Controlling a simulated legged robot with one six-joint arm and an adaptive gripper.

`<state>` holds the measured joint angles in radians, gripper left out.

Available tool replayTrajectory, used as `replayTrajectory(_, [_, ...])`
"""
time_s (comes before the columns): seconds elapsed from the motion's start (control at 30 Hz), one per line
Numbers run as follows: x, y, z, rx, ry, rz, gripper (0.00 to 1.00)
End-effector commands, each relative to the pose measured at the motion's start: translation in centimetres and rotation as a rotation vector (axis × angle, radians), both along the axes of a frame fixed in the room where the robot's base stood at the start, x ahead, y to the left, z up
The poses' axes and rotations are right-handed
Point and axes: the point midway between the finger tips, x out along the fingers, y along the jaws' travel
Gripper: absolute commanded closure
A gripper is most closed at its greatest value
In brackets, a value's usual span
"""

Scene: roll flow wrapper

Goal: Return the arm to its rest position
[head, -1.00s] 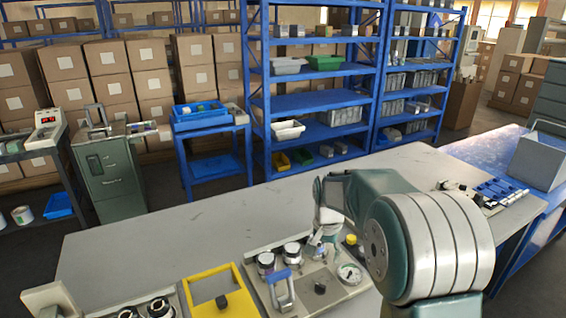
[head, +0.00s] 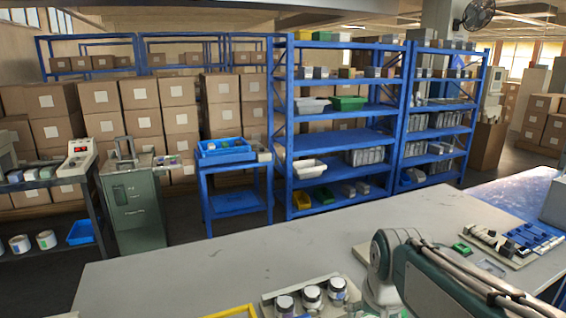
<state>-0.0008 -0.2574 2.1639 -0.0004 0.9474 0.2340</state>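My arm, in grey-green and white with dark cables along it, is at the lower right of the head view, low over the front of the grey table (head: 210,272). My gripper is not in view, so I cannot see whether it holds anything. The arm's links cover part of the table's front area.
A panel with several round knobs (head: 312,297) and a yellow frame (head: 232,313) sit at the table's front edge. A board with blue parts (head: 533,237) lies on the right. Blue shelves (head: 345,137), a blue cart (head: 236,202) and a green cabinet (head: 135,212) stand behind. The table's middle is clear.

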Motion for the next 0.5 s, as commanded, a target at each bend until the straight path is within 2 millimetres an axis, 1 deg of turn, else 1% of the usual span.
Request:
replayTrajectory(0.03, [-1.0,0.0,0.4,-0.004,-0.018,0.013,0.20])
replayTrajectory(0.2, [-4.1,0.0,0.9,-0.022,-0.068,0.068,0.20])
replayTrajectory(0.5, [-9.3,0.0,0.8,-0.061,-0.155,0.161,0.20])
